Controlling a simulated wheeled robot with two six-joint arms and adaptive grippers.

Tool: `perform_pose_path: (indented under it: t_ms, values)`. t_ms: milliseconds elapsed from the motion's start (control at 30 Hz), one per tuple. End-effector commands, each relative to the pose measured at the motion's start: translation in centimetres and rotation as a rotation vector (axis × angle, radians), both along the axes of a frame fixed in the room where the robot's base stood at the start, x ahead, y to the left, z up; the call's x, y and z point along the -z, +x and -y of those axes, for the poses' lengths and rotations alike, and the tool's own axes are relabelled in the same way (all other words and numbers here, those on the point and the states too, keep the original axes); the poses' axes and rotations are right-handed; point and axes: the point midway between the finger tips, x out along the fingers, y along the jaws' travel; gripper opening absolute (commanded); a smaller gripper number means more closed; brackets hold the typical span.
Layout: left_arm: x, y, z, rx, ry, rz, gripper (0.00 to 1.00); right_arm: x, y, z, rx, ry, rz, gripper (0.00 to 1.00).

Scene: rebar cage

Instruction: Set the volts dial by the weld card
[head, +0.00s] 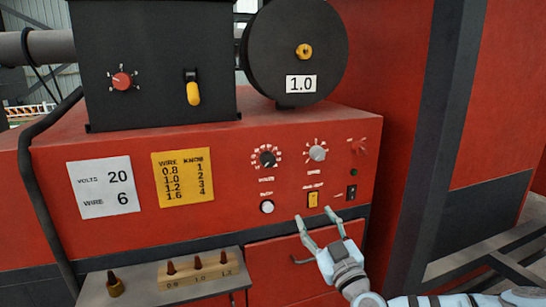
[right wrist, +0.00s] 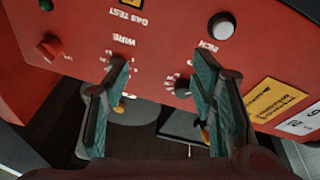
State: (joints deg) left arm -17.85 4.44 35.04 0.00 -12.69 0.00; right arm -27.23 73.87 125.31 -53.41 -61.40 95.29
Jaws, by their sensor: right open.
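The volts dial (head: 267,158) is a black knob ringed by white marks on the red panel; its exact setting is too small to read. In the right wrist view, upside down, the dial (right wrist: 182,88) is partly hidden beside one finger. The white weld card (head: 105,187) reads VOLTS 20, WIRE 6. My right gripper (head: 313,215) is open and empty, low in front of the panel, below and right of the volts dial. Its fingers also show in the right wrist view (right wrist: 158,78), apart with nothing between them. My left gripper is not in view.
Beside the volts dial are a grey wire knob (head: 317,153), a red knob (head: 359,147), a white button (head: 267,207) and a yellow switch (head: 313,199). A yellow wire-knob card (head: 182,178) is left. A grey shelf (head: 140,296) with several small tips juts out below.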

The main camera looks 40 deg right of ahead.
Motion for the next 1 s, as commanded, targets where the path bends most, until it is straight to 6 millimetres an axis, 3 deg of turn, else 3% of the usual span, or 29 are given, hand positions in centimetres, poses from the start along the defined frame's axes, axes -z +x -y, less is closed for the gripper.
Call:
perform_pose_path:
  t_ms: [33, 67, 167, 367, 633, 667, 700, 833, 1000]
  values:
    - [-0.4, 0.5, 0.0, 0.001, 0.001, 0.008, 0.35, -2.8, -0.2, -2.6, -0.080, 0.018, 0.063, 0.52]
    - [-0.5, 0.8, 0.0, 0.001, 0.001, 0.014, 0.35, -4.0, -0.4, -3.8, -0.119, 0.032, 0.098, 0.52]
    - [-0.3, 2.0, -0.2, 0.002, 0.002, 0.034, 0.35, -6.0, -0.7, -6.0, -0.192, 0.067, 0.158, 0.52]
    - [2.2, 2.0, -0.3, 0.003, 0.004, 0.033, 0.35, -6.5, 1.2, -5.7, -0.195, 0.073, 0.172, 0.52]
    - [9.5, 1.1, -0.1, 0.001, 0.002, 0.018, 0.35, -7.0, 4.2, -5.0, -0.195, 0.075, 0.172, 0.52]
    - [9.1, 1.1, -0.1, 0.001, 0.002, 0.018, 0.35, -7.7, 4.5, -5.0, -0.199, 0.079, 0.172, 0.52]
    - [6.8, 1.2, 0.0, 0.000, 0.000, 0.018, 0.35, -8.9, 5.3, -4.6, -0.193, 0.087, 0.166, 0.52]
    - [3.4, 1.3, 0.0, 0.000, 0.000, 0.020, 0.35, -10.8, 7.8, -4.3, -0.196, 0.086, 0.168, 0.52]
    - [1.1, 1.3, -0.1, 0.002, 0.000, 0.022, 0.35, -11.8, 11.0, -3.7, -0.198, 0.079, 0.163, 0.52]
